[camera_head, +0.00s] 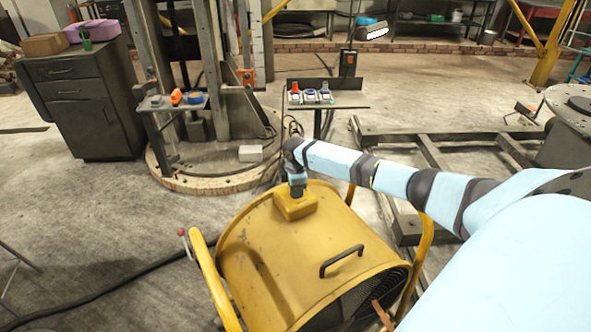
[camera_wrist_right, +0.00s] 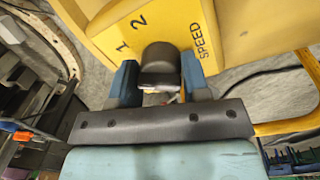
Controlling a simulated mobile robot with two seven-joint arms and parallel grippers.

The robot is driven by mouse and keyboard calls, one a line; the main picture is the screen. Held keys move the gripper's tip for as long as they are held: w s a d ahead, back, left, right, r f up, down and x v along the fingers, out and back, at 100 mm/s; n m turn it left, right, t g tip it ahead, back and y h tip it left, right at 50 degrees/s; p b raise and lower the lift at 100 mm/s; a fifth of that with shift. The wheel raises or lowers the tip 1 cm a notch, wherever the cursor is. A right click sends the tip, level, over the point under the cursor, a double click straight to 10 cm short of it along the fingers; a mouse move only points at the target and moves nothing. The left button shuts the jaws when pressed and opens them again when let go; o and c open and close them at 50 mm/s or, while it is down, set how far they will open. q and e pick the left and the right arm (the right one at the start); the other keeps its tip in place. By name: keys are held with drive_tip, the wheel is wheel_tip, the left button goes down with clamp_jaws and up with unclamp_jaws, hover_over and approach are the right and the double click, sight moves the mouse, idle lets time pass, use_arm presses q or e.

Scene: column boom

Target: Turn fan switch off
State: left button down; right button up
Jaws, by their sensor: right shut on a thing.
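The yellow drum fan (camera_head: 300,260) stands on the floor in front of me. Its yellow switch box (camera_head: 294,209) sits on top of the drum. In the right wrist view the box's face (camera_wrist_right: 175,20) shows the marks "1", "2" and "SPEED". The dark switch knob (camera_wrist_right: 160,66) sits between the two blue fingers of my right gripper (camera_wrist_right: 160,82), which is shut on it. In the head view my right gripper (camera_head: 297,188) reaches down to the box, and the knob is hidden there. The knob's exact setting cannot be told. My left gripper is not in view.
A black handle (camera_head: 341,262) rises from the drum's front. Yellow tube frame bars (camera_head: 212,275) flank the fan. A small stand with coloured controls (camera_head: 325,98) is behind it. A grey cabinet (camera_head: 85,100) stands at the left. A cable (camera_head: 100,287) crosses the left floor.

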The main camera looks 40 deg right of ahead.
drive_tip(key=n, duration=0.4)
drive_tip(key=shift+a+n, duration=0.15)
drive_tip(key=shift+n, duration=0.15)
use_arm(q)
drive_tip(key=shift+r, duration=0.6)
use_arm(e)
drive_tip(key=shift+n, duration=0.5)
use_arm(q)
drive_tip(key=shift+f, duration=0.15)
use_arm(e)
drive_tip(key=o, duration=0.9)
drive_tip(key=shift+r, duration=0.1)
drive_tip(key=shift+r, duration=0.3)
drive_tip(key=r, duration=1.3)
drive_tip(key=shift+s, duration=0.4)
